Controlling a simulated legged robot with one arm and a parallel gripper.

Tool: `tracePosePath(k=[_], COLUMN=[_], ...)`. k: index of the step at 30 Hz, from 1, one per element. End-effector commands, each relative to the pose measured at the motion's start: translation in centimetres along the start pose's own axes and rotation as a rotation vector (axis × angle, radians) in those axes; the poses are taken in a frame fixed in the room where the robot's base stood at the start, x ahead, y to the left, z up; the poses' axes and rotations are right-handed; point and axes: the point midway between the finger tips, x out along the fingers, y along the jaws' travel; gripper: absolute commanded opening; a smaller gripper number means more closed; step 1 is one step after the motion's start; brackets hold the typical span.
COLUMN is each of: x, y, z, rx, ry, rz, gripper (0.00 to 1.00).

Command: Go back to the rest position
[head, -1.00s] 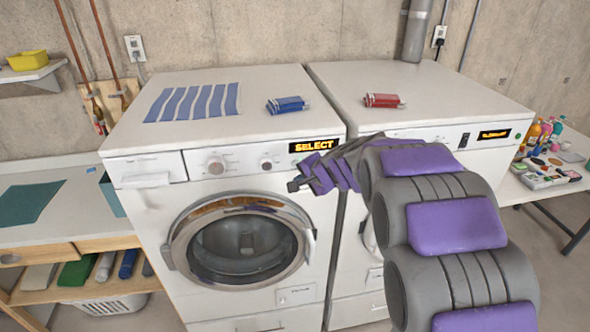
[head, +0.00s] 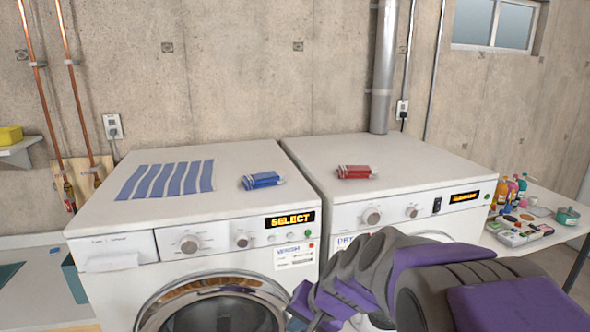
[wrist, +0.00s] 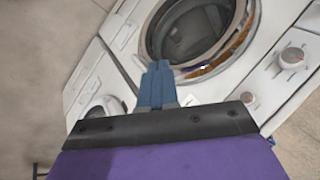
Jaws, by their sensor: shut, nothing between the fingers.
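My gripper (head: 298,314) is at the bottom middle of the head view, in front of the washer (head: 180,210), its tip partly cut off. In the wrist view its blue-grey fingers (wrist: 157,75) are together with nothing between them. They point towards the washer's round door (wrist: 195,35), apart from it as far as I can tell. My grey and purple arm is folded at the lower right of the head view and covers part of the second machine's front (head: 440,205).
A blue-striped cloth (head: 166,179) and a blue pouch (head: 262,181) lie on the washer. A red pouch (head: 356,172) lies on the second machine. A table (head: 550,225) with bottles stands at the right. A concrete wall (head: 250,90) closes off the back.

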Motion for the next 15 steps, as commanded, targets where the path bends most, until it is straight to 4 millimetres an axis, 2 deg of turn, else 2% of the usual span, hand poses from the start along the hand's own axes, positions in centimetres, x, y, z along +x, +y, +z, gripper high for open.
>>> tracePosePath(k=[1,5,9,12,15], x=[-0.8,-3.0,-5.4,-7.1,-8.6], y=[1.4,5.8,10.9,14.4,17.2], z=[2.2,7.7,13.4,17.0,19.6], rx=[-0.029,-0.107,-0.176,-0.215,-0.242], ry=[-0.032,-0.124,-0.223,-0.29,-0.336], rz=[0.035,0.145,0.272,0.362,0.436], gripper=[0.0,0.0,0.0,0.0,0.0])
